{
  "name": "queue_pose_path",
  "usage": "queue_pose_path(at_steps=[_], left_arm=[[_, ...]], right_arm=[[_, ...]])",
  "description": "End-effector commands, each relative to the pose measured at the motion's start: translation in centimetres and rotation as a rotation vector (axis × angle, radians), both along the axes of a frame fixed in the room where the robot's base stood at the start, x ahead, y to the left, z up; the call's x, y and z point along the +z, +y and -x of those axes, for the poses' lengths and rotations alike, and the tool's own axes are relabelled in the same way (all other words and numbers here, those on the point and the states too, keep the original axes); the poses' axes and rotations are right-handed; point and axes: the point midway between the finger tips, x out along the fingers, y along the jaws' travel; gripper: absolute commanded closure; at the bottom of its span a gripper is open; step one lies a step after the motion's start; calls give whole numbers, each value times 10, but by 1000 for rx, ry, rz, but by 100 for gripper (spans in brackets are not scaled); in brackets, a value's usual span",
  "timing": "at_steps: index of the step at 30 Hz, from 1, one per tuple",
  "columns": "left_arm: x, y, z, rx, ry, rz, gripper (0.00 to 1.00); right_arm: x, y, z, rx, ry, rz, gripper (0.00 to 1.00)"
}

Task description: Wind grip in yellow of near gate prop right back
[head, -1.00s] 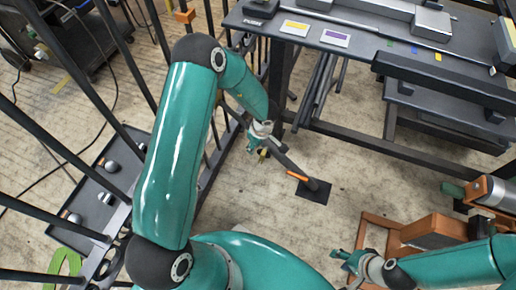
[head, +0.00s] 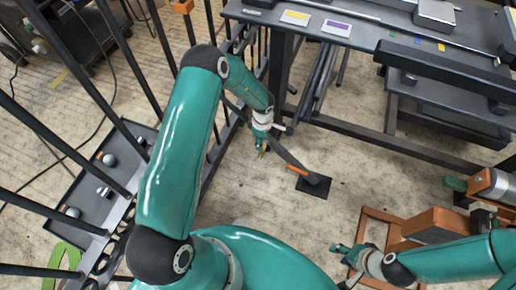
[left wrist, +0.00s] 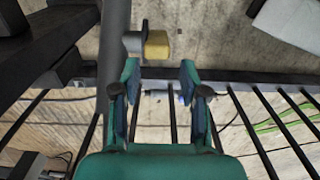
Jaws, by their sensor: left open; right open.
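The yellow grip (left wrist: 157,45) is a small block on a short grey arm beside a dark round post (left wrist: 113,45) in the left wrist view. My left gripper (left wrist: 158,88) is open, with its fingers either side of a clear gap. The grip lies just beyond the fingertips in the picture, not between them. In the head view my left gripper (head: 262,147) points down beside a dark leaning post with an orange band (head: 298,171), and a small yellowish spot shows at its tips. My right gripper (head: 343,250) is open and empty, low over the floor at the lower right.
Dark vertical bars (head: 115,118) stand at left. A tray with balls (head: 85,217) lies beyond them. A dark table (head: 365,38) with yellow and purple cards is at the back. A brown wooden frame (head: 375,215) stands near my right arm.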

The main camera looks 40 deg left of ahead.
Motion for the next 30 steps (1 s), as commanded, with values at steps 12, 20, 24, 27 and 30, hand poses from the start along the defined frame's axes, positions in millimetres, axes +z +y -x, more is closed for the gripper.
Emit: queue_pose_path(at_steps=[12, 20, 24, 27, 30], left_arm=[[-64, 0, 0, 0, -1, 0, 56], [-68, 0, 0, 0, -1, 0, 56], [-68, 0, 0, -1, -1, 0, 60], [-68, -1, 0, -1, -1, 0, 76], [-68, -1, 1, -1, 2, 0, 93]], right_arm=[[-20, 0, 0, 0, 0, 0, 58], [-21, 0, 0, 0, 0, 0, 58], [-21, 0, 0, 0, 0, 0, 58], [-21, 0, 0, 0, 0, 0, 58], [-21, 0, 0, 0, 0, 0, 58]])
